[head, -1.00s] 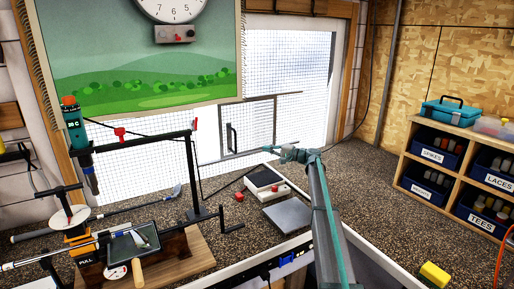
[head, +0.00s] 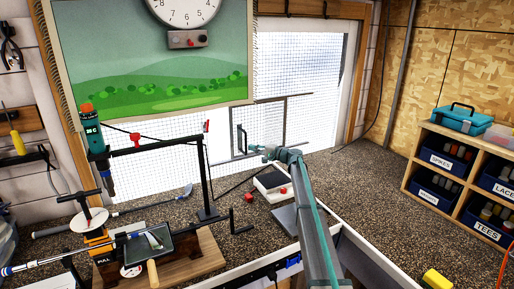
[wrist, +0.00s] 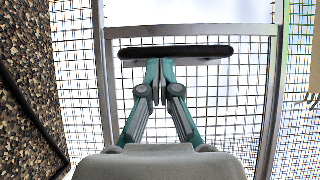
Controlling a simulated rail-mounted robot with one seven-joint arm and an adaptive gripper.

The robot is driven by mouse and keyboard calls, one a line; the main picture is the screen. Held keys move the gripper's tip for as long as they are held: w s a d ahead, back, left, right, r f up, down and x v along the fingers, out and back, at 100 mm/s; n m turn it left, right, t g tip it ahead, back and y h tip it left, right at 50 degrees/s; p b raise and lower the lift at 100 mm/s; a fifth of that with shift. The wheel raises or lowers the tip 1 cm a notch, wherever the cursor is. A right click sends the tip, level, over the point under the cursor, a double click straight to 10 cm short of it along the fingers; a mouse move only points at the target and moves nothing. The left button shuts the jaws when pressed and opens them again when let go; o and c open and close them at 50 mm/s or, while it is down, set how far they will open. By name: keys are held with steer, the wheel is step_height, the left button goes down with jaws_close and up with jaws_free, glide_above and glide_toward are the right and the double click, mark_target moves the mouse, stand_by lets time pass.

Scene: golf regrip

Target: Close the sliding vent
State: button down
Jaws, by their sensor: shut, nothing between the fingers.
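The sliding vent (head: 285,120) is a grey-framed mesh panel in the window, with a dark upright handle (head: 241,138) near its left side. In the wrist view the vent's frame posts (wrist: 272,100) flank my gripper, and the handle shows as a dark bar (wrist: 205,51) across the top. My gripper (head: 252,148) is just right of the handle in the head view. In the wrist view its fingers (wrist: 158,66) are together and empty, with the tips at the bar's near edge. I cannot tell whether they touch it.
Below the window on the speckled bench are a pale box (head: 271,181), a small red knob (head: 248,197) and a grey plate (head: 290,218). A black stand (head: 207,185) and clamped club fixture stand left. Shelves with bins (head: 448,162) are at right.

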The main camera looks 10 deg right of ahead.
steer(key=s+a+b, duration=0.4)
steer(key=a+b, duration=0.3)
steer(key=a, duration=0.5)
